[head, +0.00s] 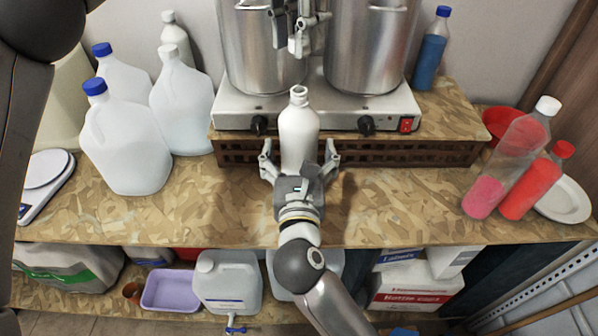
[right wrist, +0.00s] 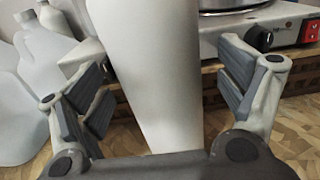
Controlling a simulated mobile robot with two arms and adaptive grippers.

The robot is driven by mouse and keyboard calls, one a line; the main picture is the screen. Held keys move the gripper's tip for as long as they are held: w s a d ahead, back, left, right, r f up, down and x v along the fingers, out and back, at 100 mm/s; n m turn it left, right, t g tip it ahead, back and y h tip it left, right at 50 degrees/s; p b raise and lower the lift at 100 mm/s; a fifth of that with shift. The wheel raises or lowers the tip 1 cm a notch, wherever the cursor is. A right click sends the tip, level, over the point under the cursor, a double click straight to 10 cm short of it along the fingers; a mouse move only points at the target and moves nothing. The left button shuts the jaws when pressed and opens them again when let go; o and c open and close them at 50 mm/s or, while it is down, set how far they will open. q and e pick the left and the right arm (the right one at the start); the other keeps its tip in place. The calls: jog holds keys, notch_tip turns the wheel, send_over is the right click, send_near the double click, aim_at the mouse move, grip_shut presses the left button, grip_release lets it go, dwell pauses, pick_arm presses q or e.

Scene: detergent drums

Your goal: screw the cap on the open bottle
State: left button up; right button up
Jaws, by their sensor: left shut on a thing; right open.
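The open white bottle (head: 298,132) stands upright on the worktop in front of the hotplate, its neck bare with no cap on it. My right gripper (head: 299,160) is open, with one finger on either side of the bottle's body. In the right wrist view the bottle (right wrist: 153,70) stands between the spread fingers (right wrist: 155,95), with a gap on both sides. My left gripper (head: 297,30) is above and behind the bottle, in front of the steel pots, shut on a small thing. That thing is mostly hidden by the fingers; it seems to be the cap.
The hotplate (head: 235,112) with two steel pots (head: 370,60) stands close behind the bottle. White jugs (head: 125,150) stand at left beside a scale (head: 45,180). A blue bottle (head: 430,52), red bottles (head: 535,180) and a plate (head: 568,202) are at right. The worktop between is clear.

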jog(key=shift+w, duration=0.9)
jog(key=c, duration=1.5)
pick_arm(q)
send_over(298, 107)
jog(key=w, duration=0.1)
jog(key=shift+w+f, duration=0.1)
jog(key=shift+f, duration=2.4)
pick_arm(e)
jog(key=shift+c, duration=0.2)
pick_arm(q)
jog(key=shift+f, duration=0.9)
jog(key=shift+f, duration=0.55)
